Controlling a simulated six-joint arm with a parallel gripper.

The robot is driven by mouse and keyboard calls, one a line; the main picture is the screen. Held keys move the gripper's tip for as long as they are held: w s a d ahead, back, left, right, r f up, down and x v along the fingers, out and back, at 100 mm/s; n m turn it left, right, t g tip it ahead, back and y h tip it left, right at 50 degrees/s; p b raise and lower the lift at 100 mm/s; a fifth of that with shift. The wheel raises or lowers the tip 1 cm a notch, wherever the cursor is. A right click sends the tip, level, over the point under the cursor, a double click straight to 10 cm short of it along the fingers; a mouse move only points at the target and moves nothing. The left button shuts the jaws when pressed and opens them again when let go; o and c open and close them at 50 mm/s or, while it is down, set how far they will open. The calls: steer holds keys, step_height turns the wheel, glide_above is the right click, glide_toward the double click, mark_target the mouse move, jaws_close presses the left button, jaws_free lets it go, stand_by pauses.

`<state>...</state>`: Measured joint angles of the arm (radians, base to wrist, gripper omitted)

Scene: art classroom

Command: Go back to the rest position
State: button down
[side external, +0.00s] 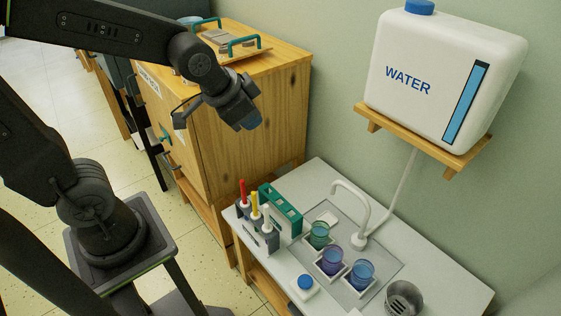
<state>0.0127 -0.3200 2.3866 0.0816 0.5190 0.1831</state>
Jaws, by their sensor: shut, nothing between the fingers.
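My gripper (247,122) hangs in the air at the end of my dark arm, in front of the wooden cabinet (265,110) and clear of the white counter (318,180). It points down and to the right, is shut, and holds nothing. Its fingertips are small and partly hard to make out. My arm reaches across the top left of the picture from the left side.
On the counter stand a rack with red, yellow and white-topped tools (258,228), a green holder (281,208), three coloured cups (332,260), a white faucet (362,215), a blue-topped item (305,284) and a metal cup (404,298). A water tank (440,75) sits on a wall shelf (425,142).

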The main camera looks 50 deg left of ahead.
steer(key=s+r+n, duration=0.3)
steer(key=s, duration=0.7)
steer(key=shift+s+d+r+g, duration=0.2)
steer(key=shift+s+r+g, duration=0.1)
steer(key=shift+g, duration=0.1)
stand_by(1.2)
